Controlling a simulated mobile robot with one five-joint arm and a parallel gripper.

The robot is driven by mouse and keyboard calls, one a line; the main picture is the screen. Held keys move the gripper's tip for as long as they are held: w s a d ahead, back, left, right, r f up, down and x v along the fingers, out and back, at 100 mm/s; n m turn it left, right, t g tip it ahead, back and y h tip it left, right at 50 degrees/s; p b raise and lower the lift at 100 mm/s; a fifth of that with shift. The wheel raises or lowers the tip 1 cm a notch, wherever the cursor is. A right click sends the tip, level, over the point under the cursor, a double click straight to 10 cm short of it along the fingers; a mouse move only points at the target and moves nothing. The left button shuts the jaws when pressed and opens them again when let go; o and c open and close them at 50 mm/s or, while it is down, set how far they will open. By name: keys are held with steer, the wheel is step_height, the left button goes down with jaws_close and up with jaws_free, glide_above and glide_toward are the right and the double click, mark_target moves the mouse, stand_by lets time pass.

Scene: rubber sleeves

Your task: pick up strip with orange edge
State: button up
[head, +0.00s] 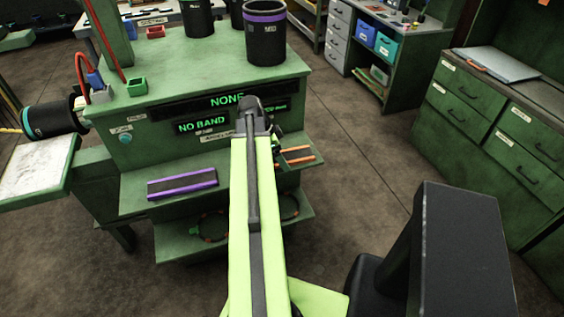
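The strip with orange edges (302,159) lies on the green shelf at the front of the workbench, just right of my arm. Its left part is hidden behind the arm. My gripper (272,138) is at the far end of my green arm, close to the strip's left side. The wrist and arm hide its fingers, so I cannot tell whether it is open or touches the strip.
A dark strip with purple edges (182,185) lies on the same shelf, left of my arm. Orange-marked rings (210,226) lie on the lower shelf. A black sleeve with a purple band (265,35) stands on the green bench top (215,75). Green drawers (460,90) stand at right.

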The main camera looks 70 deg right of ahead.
steer(key=c, duration=1.5)
